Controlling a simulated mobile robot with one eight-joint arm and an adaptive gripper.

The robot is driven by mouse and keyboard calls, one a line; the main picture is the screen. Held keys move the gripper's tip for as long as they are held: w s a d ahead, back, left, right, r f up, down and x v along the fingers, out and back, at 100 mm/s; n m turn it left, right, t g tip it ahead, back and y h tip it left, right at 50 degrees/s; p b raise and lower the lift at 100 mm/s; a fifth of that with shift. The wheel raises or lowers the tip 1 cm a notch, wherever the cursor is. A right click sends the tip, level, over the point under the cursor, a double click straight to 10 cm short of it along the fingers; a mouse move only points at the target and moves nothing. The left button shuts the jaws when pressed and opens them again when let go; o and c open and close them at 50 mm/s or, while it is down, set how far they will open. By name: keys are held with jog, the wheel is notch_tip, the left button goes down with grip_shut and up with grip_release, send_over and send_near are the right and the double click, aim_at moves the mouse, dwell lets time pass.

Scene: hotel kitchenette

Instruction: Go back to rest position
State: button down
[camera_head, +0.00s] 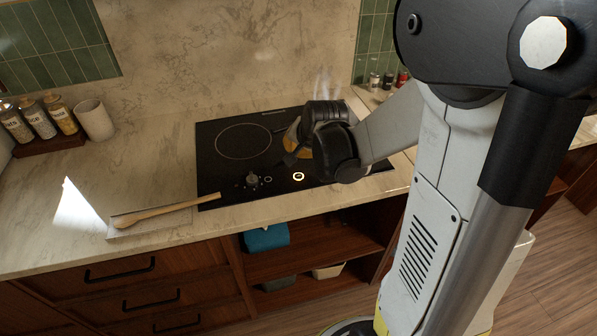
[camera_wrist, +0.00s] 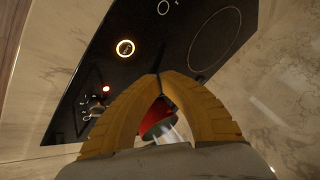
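My gripper (camera_head: 291,145) is over the black cooktop (camera_head: 222,180) in the head view, partly hidden by my own wrist. In the wrist view its two yellow fingers (camera_wrist: 157,80) curve together and meet at the tips. A red object (camera_wrist: 154,113) shows through the gap behind the fingers; most of it is hidden, and nothing is pinched at the tips. The cooktop (camera_wrist: 178,25) also fills the upper part of the wrist view. A ring on it glows (camera_head: 298,176).
A wooden spoon (camera_head: 165,209) lies on a light rest at the counter's front. Spice jars (camera_head: 38,119) and a cup (camera_head: 94,120) stand at the left. Small jars (camera_head: 388,80) stand at the back right. Open shelves (camera_head: 325,244) are below; the left counter has free room.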

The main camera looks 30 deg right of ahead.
dwell(0.3)
jog(key=s+a+r+n, duration=0.2)
jog(key=s+a+n, duration=0.1)
jog(key=s+a, duration=0.2)
jog(key=s+a+r+n+b, duration=0.1)
jog(key=s+a+r+n, duration=0.2)
jog(key=s, duration=0.4)
jog(key=s+a+r+n+y, duration=0.1)
jog(key=s+a+r+n, duration=0.1)
jog(key=s+a+n, duration=0.2)
jog(key=s+a, duration=0.2)
jog(key=a, duration=0.1)
jog(key=shift+r+n+b, duration=0.3)
jog(key=shift+s, duration=0.15)
